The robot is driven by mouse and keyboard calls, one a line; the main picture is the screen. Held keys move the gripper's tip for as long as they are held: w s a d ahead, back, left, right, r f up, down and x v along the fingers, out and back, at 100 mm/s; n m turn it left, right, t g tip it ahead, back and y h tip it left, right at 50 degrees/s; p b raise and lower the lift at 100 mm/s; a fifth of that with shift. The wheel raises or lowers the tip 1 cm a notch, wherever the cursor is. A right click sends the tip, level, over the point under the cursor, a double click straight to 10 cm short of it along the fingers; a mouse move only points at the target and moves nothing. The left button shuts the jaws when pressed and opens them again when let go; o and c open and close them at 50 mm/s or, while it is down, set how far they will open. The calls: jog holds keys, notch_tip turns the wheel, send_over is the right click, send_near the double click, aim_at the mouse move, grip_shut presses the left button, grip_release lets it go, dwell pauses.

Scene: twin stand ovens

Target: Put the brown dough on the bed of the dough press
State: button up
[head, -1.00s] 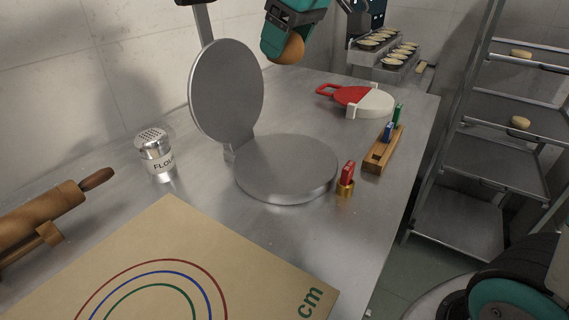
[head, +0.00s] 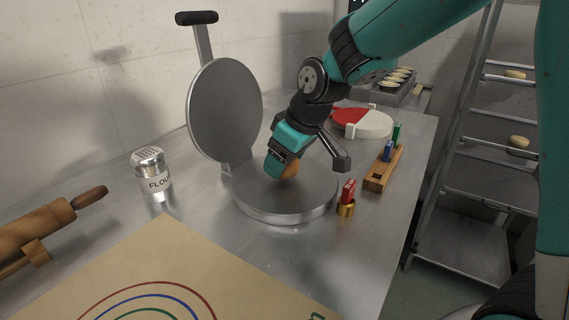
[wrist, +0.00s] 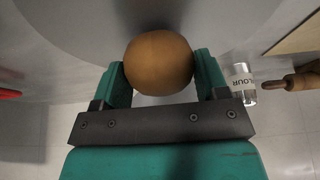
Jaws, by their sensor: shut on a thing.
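The brown dough is a round ball (wrist: 158,62) held between the two teal fingers of my gripper (wrist: 162,80) in the wrist view. My gripper is low over the round metal bed (head: 270,205) of the press. I cannot tell whether the dough touches the bed.
A flour shaker (head: 152,174) and a rolling pin (head: 45,222) are at the left. A small red-topped brass piece (head: 347,198) and a wooden holder (head: 383,169) stand right of the bed. A red and white tool (head: 362,122) lies behind.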

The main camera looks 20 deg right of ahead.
jog(key=shift+f, duration=0.45)
jog(key=shift+f, duration=0.1)
jog(key=o, duration=0.7)
jog(key=shift+r, duration=0.25)
jog(key=p+v, duration=0.1)
jog(key=v, duration=1.1)
jog(key=s+a+f+g, duration=0.1)
jog(key=s+a+f, duration=0.1)
jog(key=s, duration=0.5)
jog(key=s+a+f+g+y, duration=0.1)
jog(key=s+a+f, duration=0.1)
jog(key=s, duration=0.5)
jog(key=s+a+f+g, duration=0.1)
jog(key=s+a+f, duration=0.1)
jog(key=s, duration=0.5)
jog(key=shift+a+f+g, duration=0.1)
jog(key=shift+a+g, duration=0.3)
jog(key=shift+a, duration=0.35)
